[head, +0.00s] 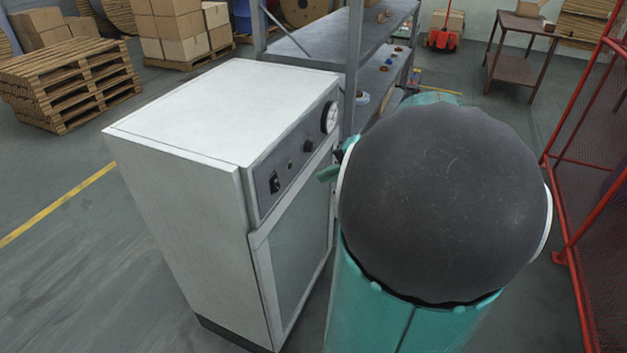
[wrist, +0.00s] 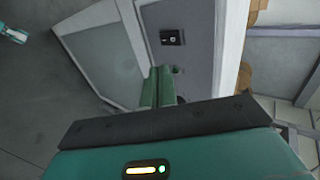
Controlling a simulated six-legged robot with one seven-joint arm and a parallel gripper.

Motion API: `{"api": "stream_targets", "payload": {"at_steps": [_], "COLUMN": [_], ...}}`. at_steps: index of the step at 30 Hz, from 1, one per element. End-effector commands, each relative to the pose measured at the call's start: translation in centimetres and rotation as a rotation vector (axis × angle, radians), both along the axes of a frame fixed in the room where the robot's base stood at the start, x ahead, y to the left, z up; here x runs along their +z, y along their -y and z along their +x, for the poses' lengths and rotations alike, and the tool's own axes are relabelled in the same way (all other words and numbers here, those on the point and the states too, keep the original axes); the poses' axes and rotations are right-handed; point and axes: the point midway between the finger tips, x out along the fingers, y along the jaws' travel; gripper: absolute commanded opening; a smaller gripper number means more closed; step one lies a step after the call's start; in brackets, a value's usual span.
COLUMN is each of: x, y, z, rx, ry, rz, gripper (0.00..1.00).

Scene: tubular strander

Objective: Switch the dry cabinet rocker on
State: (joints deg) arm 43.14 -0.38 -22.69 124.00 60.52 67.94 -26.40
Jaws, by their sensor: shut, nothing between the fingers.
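The dry cabinet (head: 200,120) is a white box with a glazed door and a grey control panel. The dark rocker (head: 274,183) sits at the near end of the panel. In the wrist view the rocker (wrist: 171,37) shows clear of the fingers, with a pale mark on one half; which way it is tipped I cannot tell. My gripper (wrist: 160,72) is shut and empty, its green fingers pointing at the panel beside a small round indicator. Contact cannot be told.
The panel also carries a dark knob (head: 309,146) and a round gauge (head: 330,117). A grey metal shelf (head: 345,50) stands close behind the cabinet. A red mesh fence (head: 590,200) is at the right. Pallets (head: 70,85) lie at the back left, with open floor before them.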

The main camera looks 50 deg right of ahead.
Motion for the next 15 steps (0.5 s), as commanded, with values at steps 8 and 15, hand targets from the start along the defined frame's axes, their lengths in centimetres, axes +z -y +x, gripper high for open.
{"api": "stream_targets", "payload": {"at_steps": [8, 15], "x": [1.0, 1.0], "y": [0.5, 0.5], "z": [-1.4, -1.5], "rx": [0.0, -0.001], "ry": [0.0, -0.001], "rz": [0.0, 0.002], "gripper": [0.0, 0.0]}}
